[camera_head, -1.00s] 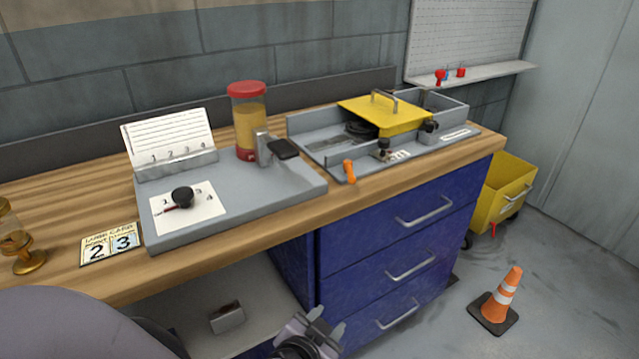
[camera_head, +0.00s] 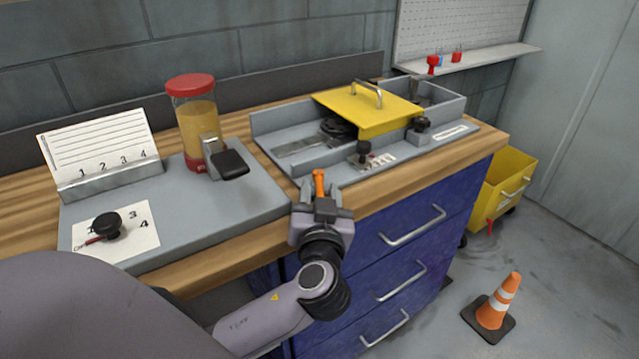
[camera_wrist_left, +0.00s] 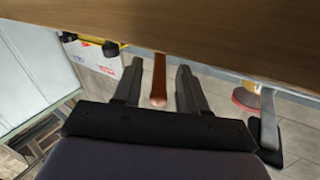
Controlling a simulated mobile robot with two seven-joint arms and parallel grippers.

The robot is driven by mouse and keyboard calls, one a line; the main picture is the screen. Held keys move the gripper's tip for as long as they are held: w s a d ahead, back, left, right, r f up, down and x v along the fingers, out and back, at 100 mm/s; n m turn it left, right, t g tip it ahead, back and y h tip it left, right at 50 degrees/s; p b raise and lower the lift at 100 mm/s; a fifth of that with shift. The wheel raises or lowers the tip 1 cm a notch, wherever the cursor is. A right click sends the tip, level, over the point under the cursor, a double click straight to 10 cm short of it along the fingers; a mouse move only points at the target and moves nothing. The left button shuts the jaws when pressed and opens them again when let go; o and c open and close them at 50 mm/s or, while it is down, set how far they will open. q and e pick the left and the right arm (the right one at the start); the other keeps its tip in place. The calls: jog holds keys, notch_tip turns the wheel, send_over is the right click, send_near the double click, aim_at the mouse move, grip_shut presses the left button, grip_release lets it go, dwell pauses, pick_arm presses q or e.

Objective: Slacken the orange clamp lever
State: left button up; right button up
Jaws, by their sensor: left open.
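The orange clamp lever (camera_head: 319,183) stands at the front left corner of the grey fixture tray (camera_head: 265,130). My left gripper (camera_head: 320,198) is open at the table's front edge, right at the lever. In the left wrist view the lever (camera_wrist_left: 159,82) shows between the two spread fingers, with a gap on each side. The lower part of the lever is hidden by the gripper in the head view. My right gripper is not in view.
A yellow guard (camera_head: 370,108) with a handle and black knobs (camera_head: 363,150) sit on the fixture. A red-lidded jar (camera_head: 197,125) and a black paddle (camera_head: 230,163) stand to the left. Blue drawers (camera_head: 420,260) lie below the wooden top.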

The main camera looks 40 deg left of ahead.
pick_arm(q)
jog(key=shift+x, duration=0.95)
grip_shut()
jog(key=shift+f, duration=0.1)
